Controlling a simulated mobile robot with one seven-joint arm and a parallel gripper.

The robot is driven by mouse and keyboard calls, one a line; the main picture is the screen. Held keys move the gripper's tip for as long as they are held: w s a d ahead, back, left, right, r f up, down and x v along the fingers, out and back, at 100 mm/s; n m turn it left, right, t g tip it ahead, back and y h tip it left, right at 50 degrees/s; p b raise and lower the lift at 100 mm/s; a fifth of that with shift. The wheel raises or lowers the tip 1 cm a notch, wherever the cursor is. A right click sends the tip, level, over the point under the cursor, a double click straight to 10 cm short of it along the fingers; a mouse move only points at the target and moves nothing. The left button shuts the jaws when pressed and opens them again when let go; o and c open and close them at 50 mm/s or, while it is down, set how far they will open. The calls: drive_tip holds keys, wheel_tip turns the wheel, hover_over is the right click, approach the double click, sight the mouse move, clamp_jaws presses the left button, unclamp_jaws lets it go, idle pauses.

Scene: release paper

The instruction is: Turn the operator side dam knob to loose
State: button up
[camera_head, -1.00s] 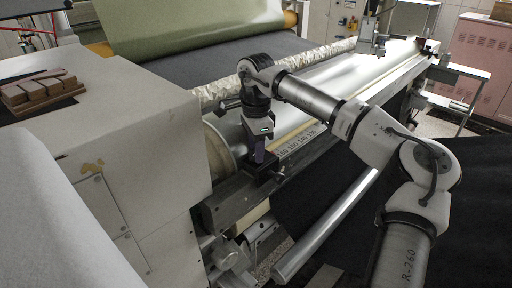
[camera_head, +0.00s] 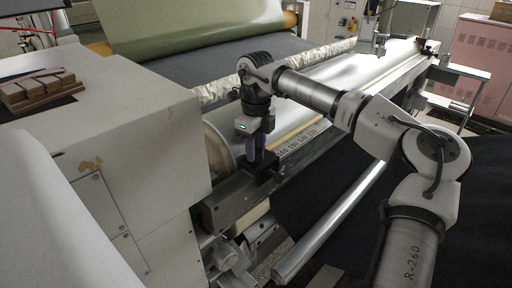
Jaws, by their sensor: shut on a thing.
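My gripper (camera_head: 257,158) points down at the near end of the long machine, beside the end of the shiny roller. Its purple-tinted fingers are shut on the side dam knob, which is mostly hidden between and behind them. The dark dam block (camera_head: 262,172) shows just under the fingertips, on the grey rail (camera_head: 232,200). I cannot tell the knob's setting from this view.
A numbered scale strip (camera_head: 295,142) runs along the rail to the right of my gripper. The shiny roller (camera_head: 330,82) lies behind it. A large white housing (camera_head: 120,120) stands close on the left, with brown blocks (camera_head: 38,90) on top.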

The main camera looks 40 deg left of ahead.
drive_tip(key=shift+m, duration=1.1)
drive_tip(key=o, duration=1)
drive_tip(key=shift+r, duration=0.1)
wheel_tip(320, 180, up, 14)
drive_tip(key=shift+f+b, duration=0.15)
drive_tip(key=shift+b, duration=0.45)
